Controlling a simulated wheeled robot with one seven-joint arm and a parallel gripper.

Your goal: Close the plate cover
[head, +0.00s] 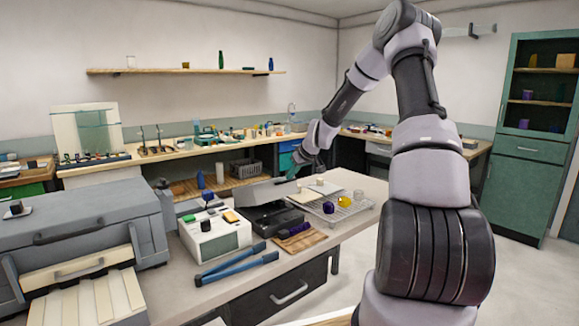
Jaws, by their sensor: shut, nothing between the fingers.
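A black plate device (277,217) stands on the near bench, between a white box instrument and a wire rack. Its grey cover (246,194) is raised and tilted at the back, so the cover is open. My gripper (292,176) is above and behind the device, close to the right end of the cover. It is small in the head view, and I cannot tell whether it touches the cover. Its fingers are shut with nothing visible between them.
A white instrument (215,234) stands left of the device, and blue-handled tongs (235,268) lie in front of it. A wooden board (300,239) with dark rods lies in front of the device. A wire rack (345,213) with small purple and yellow items is at right.

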